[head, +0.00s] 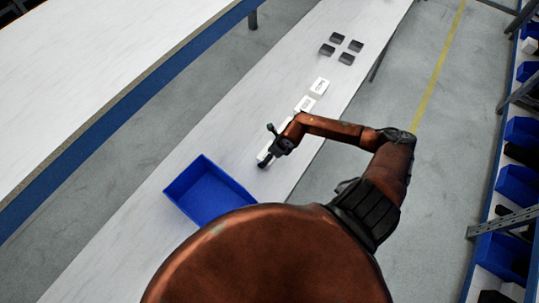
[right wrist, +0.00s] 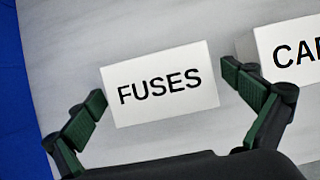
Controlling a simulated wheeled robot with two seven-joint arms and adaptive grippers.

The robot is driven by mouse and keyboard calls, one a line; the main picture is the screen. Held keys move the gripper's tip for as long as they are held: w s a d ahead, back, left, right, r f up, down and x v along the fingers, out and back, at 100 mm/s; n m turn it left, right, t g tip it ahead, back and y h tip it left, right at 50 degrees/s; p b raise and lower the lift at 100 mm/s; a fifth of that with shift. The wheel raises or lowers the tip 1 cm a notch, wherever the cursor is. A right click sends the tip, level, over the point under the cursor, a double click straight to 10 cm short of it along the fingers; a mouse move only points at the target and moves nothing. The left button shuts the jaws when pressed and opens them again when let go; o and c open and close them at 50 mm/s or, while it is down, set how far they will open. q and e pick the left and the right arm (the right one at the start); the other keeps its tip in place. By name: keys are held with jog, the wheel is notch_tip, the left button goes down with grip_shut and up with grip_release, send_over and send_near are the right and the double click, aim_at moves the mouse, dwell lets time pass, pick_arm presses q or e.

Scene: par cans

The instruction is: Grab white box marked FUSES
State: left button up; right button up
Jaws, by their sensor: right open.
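The white box marked FUSES (right wrist: 160,86) lies on the light table in the right wrist view, its black lettering facing up. My right gripper (right wrist: 163,88) is open, with one finger near the box's left side and the other near its right side. Gaps show between the fingers and the box, so they appear apart from it. In the head view, my right gripper (head: 268,146) is low over the table and largely covers the box. My left gripper is not in view.
A second white box (right wrist: 290,45), with lettering starting "CA", stands close to the right finger. An open blue bin (head: 207,191) stands on the table left of the gripper. White boxes (head: 319,86) and several dark items (head: 346,58) sit farther along the table.

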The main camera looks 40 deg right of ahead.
jog(key=c, duration=1.3)
